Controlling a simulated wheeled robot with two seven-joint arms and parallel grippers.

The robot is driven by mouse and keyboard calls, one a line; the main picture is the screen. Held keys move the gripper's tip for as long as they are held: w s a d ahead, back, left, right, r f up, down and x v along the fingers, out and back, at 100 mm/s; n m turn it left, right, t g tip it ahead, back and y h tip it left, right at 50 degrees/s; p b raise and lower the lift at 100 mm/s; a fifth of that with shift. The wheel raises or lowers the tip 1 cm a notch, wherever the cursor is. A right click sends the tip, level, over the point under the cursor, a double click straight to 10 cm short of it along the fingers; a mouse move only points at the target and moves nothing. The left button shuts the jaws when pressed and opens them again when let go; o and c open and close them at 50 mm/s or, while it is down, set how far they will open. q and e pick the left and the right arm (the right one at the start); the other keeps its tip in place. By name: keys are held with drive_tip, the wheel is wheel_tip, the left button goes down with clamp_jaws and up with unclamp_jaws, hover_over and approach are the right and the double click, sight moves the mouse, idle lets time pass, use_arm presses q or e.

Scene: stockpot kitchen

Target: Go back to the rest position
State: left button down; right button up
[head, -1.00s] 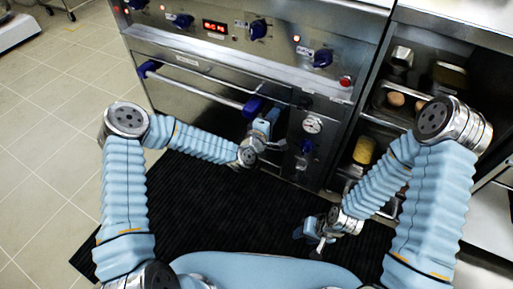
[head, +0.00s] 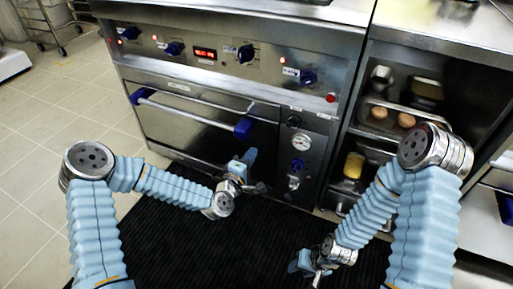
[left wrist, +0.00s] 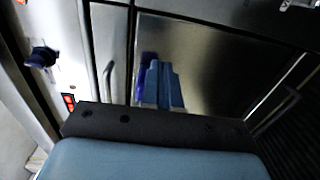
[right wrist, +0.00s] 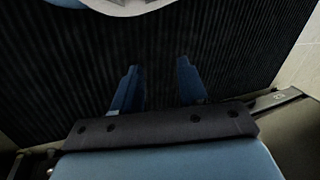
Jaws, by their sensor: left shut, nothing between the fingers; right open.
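My left gripper (head: 246,163) is in front of the oven door's right part, below the blue end of the door handle. In the left wrist view its blue fingers (left wrist: 160,85) are together with nothing between them, and a blue handle part shows just behind them. My right gripper (head: 306,264) is low over the black mat at the lower right. In the right wrist view its two fingers (right wrist: 157,88) are apart and empty, with only the ribbed mat behind them.
The oven door (head: 190,125) is shut, with a long handle bar (head: 185,112) standing out. A pressure gauge (head: 302,142) and blue knob are to its right. An open shelf cabinet holds a tray (head: 380,102) with round brown items and a yellow container (head: 353,165). The black mat (head: 180,250) is clear.

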use_arm(q)
drive_tip(key=s+f+m+g+p, duration=0.2)
drive_tip(key=s+f+m+g, duration=0.45)
drive_tip(key=s+f, duration=0.4)
drive_tip(key=s+a+f+m+g+y, duration=0.1)
drive_tip(key=s+a+f+g, duration=0.1)
drive_tip(key=s, duration=0.3)
drive_tip(key=s+a+f+m+g+y+p, duration=0.1)
drive_tip(key=s+a+f+m+g, duration=0.1)
drive_tip(key=s, duration=0.4)
drive_tip(key=s+a+f+m+g, duration=0.2)
drive_tip(key=s+a+f+g, duration=0.1)
drive_tip(key=s+a+g, duration=0.1)
drive_tip(key=shift+s+a+f+g+y, duration=0.2)
drive_tip(key=shift+s+g+y, duration=0.25)
drive_tip(key=shift+s, duration=0.8)
drive_tip(key=c, duration=1.8)
unclamp_jaws()
